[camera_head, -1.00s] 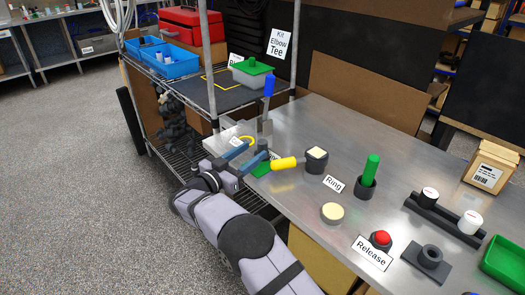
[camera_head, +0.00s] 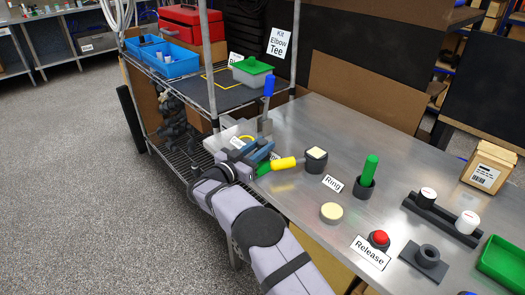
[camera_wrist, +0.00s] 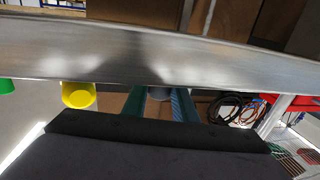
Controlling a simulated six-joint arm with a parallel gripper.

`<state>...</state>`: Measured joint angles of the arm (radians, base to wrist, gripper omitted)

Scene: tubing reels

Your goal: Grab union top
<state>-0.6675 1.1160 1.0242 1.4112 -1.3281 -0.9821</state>
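My gripper (camera_head: 260,152) is low over the left edge of the metal bench, beside the yellow handle (camera_head: 284,163). In the wrist view, its two blue fingers (camera_wrist: 159,98) are apart. A small grey round part (camera_wrist: 160,92) shows between or just beyond their tips; it may be the union top, but I cannot tell for sure. I cannot see whether the fingers touch it. In the head view the fingers and wrist hide most of this spot. A green piece (camera_head: 262,169) shows just below the fingers.
A blue-handled tool (camera_head: 268,87) stands upright behind my gripper. A black block with a cream top (camera_head: 316,158), a green peg in a black holder (camera_head: 368,172) and a red release button (camera_head: 380,238) are to the right. A wire shelf cart (camera_head: 180,150) stands at left.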

